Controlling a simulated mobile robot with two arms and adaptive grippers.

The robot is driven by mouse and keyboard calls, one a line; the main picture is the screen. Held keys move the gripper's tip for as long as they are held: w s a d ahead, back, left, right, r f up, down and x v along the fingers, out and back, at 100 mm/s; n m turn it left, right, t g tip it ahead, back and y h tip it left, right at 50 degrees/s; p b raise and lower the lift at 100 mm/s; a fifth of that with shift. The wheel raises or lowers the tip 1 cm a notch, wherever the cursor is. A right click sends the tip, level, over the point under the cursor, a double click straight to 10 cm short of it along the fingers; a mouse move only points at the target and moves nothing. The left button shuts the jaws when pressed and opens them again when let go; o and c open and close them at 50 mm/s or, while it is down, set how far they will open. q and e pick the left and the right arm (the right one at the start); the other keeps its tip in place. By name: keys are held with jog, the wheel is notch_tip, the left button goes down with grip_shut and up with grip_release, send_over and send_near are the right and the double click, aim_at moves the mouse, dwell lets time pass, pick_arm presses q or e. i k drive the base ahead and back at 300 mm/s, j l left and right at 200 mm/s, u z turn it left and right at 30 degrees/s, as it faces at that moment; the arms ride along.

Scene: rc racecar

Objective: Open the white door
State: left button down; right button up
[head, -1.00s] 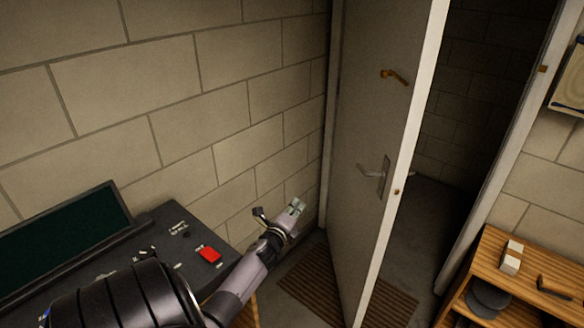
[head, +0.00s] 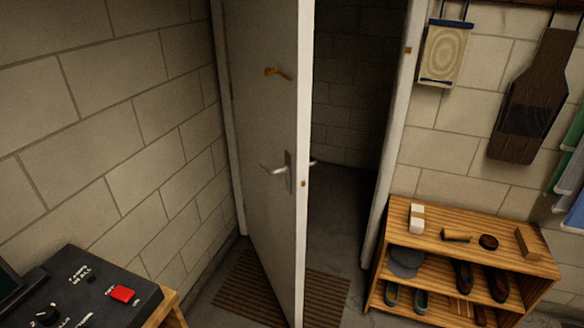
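The white door (head: 262,130) stands ajar, swung inward toward me, with a dark opening to its right. A silver lever handle (head: 275,170) on a plate is on its near face. A brass hook (head: 278,73) sits higher on the same face. The white door frame (head: 393,130) bounds the right side of the opening. Neither of my grippers shows in the head view now.
A wooden shoe rack (head: 465,250) stands right of the doorway. A dark console with a red switch (head: 121,294) is at the lower left. A brown slatted mat (head: 245,285) lies under the door. Boards and cloths hang on the right wall.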

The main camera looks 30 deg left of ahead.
aim_at(273, 114)
jog(key=i+l+u, duration=0.15)
jog(key=u, duration=0.2)
jog(key=l+u, duration=0.35)
jog(key=i+l+u, duration=0.15)
jog(key=u, duration=0.2)
